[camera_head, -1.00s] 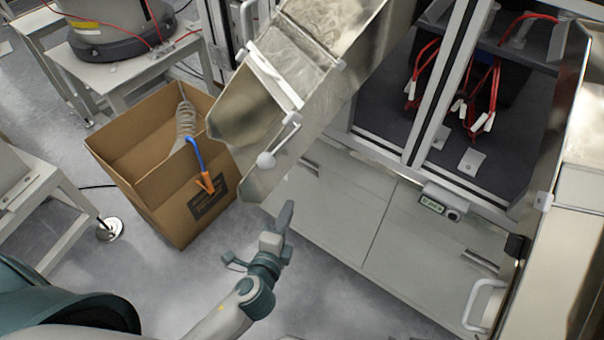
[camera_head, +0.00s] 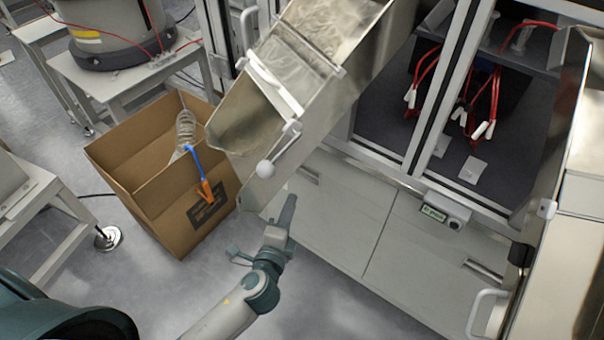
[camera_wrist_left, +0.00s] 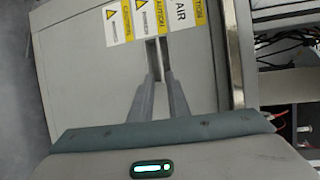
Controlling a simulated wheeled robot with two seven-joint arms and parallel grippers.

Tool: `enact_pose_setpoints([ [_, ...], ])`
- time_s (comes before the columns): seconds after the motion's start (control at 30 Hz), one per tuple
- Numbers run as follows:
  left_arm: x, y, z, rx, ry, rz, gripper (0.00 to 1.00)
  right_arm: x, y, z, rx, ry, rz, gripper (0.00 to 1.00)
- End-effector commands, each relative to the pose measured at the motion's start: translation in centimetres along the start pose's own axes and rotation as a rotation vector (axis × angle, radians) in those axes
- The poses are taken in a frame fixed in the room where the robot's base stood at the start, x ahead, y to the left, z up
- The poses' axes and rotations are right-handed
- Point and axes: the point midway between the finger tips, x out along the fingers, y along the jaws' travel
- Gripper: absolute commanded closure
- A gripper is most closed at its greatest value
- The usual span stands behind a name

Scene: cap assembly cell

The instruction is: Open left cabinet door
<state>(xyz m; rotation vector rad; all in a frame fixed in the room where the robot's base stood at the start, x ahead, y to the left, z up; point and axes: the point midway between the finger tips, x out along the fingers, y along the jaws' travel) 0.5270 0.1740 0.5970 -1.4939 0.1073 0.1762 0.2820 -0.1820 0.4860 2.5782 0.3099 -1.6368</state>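The left cabinet door (camera_head: 330,220) is a flat grey panel low on the cabinet, and it is shut. Its recessed handle (camera_head: 308,174) is at the upper left, partly beside the metal chute. My left gripper (camera_head: 287,212) is just below and left of this handle in the head view, under the chute's lower end. In the left wrist view, the two fingers of this gripper (camera_wrist_left: 159,80) are a little apart with a narrow gap, pointing at a grey panel (camera_wrist_left: 85,75) with warning labels. I cannot tell whether the fingertips touch it. My right gripper is not in view.
A metal chute (camera_head: 300,75) with a white ball-ended lever (camera_head: 266,168) hangs close above my left gripper. A cardboard box (camera_head: 150,165) stands to the left. The right cabinet door (camera_head: 430,260) is shut. Grey floor (camera_head: 160,290) is free in front.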

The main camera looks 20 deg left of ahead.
Motion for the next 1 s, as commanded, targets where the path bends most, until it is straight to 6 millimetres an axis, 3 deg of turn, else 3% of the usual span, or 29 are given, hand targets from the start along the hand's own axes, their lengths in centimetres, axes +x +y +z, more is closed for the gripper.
enact_pose_setpoints([
  [0.6,10.9,0.0,0.0,0.001,0.000,0.000,0.85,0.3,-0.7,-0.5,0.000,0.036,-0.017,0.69],
  [0.8,13.1,0.1,-0.1,0.000,0.001,0.001,0.85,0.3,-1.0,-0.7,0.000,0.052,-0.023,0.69],
  [1.0,13.8,0.1,0.0,-0.001,0.001,0.002,0.85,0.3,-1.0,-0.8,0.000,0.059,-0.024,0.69],
])
